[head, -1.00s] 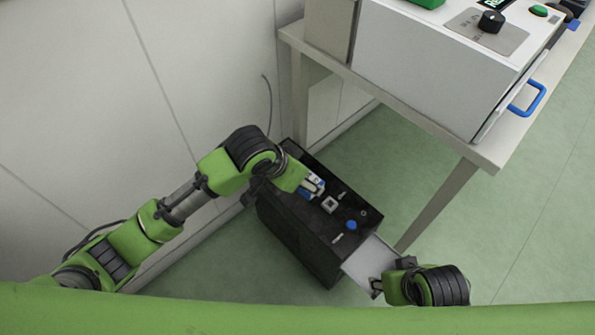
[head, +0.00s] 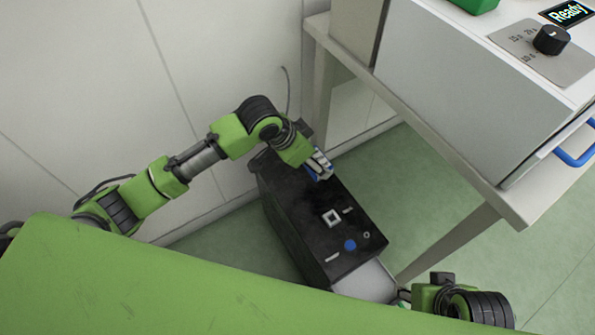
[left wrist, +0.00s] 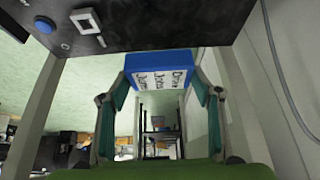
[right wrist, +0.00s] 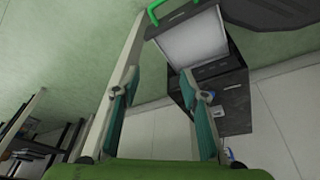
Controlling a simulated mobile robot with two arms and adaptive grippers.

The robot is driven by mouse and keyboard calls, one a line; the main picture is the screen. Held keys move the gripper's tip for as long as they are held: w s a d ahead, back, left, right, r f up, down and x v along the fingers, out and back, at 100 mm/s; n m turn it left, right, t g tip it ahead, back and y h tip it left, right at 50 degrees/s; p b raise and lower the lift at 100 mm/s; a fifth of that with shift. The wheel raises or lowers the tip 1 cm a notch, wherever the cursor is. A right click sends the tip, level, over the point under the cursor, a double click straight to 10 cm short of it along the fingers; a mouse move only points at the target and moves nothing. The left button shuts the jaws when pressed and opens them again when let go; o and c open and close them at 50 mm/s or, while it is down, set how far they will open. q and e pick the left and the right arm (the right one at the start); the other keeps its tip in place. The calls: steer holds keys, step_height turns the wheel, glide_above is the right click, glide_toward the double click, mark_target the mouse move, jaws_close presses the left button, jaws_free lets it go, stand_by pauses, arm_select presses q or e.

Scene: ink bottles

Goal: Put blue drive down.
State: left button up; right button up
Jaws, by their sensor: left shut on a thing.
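My left gripper (head: 322,167) is shut on the blue drive (left wrist: 160,67), a blue block with a white printed label. In the left wrist view the drive lies between both fingers, near the edge of the black cabinet top. In the head view the gripper is at the cabinet's far right edge, and the drive is mostly hidden by the fingers. I cannot tell whether the drive touches the top. My right gripper (right wrist: 160,92) is open and empty, near the cabinet's open drawer.
The black cabinet (head: 300,225) carries a white square frame (head: 332,217), a blue round button (head: 350,244) and small parts. Its pale drawer (head: 368,283) is pulled out. A white table (head: 450,150) with a machine (head: 455,75) stands to the right. A wall is behind.

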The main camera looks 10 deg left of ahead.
arm_select(q)
steer(key=a+f, duration=0.1)
steer(key=w+a+f+b, duration=0.1)
steer(key=a+f, duration=0.1)
steer(key=a+f+b, duration=0.1)
steer(key=f, duration=0.1)
steer(key=shift+w+a+f, duration=0.15)
steer(key=shift+w, duration=0.15)
steer(key=shift+a+f, duration=0.15)
steer(key=shift+f, duration=0.05)
step_height(320, 180, down, 3)
steer(key=shift+a+f+b, duration=0.15)
steer(key=shift+b, duration=0.8)
arm_select(e)
steer(key=w+a+r+t+y, duration=0.1)
steer(key=w+a+r+t, duration=0.2)
steer(key=w+r+t, duration=0.2)
steer(key=w+a+r+t+y, duration=0.2)
steer(key=w+r+t, duration=0.4)
steer(key=w+r, duration=0.3)
steer(key=w+a, duration=0.1)
steer(key=w, duration=0.3)
steer(key=shift+a+r+n+t, duration=0.25)
steer(key=shift+a+n+t, duration=0.05)
arm_select(q)
steer(key=o, duration=1.2)
steer(key=shift+f, duration=0.15)
arm_select(e)
steer(key=shift+f, duration=0.15)
